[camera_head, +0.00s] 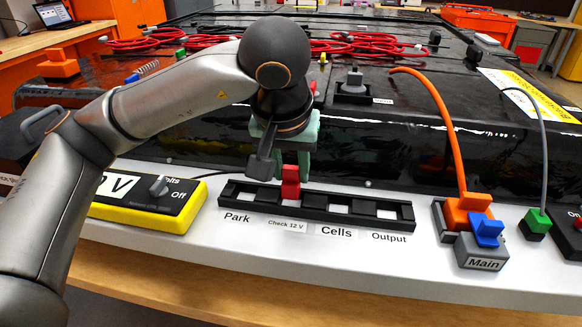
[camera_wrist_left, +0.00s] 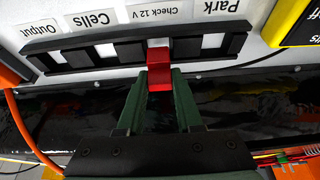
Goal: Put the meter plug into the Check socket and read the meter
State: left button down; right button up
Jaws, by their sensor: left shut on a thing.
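My left gripper (camera_head: 291,160) is shut on the red meter plug (camera_head: 290,184), at the Check 12 V socket of the black socket strip (camera_head: 262,205). In the left wrist view the gripper (camera_wrist_left: 160,82) holds the red plug (camera_wrist_left: 159,72) between green fingers. The plug's end overlaps the white Check opening (camera_wrist_left: 158,43); I cannot tell whether it is seated. Park, Cells and Output show as white openings. The yellow meter (camera_head: 150,205) lies left of the strip, its knob near "Off". My arm hides part of the meter, and I see no clear reading. My right gripper is not in view.
An orange connector (camera_head: 468,208) with a thick cable and a grey Main block (camera_head: 482,252) with a blue part stand right of the strip. A green plug (camera_head: 535,222) sits farther right. The black pack (camera_head: 390,150) rises behind. The white ledge (camera_head: 330,265) in front is clear.

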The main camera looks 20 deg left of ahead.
pick_arm(q)
jog(key=shift+f+b, duration=0.95)
jog(key=shift+f, duration=0.25)
jog(key=c, duration=0.5)
grip_release()
jog(key=shift+r, duration=0.15)
jog(key=p+v, duration=0.3)
jog(key=v, duration=0.9)
jog(key=shift+s, duration=0.25)
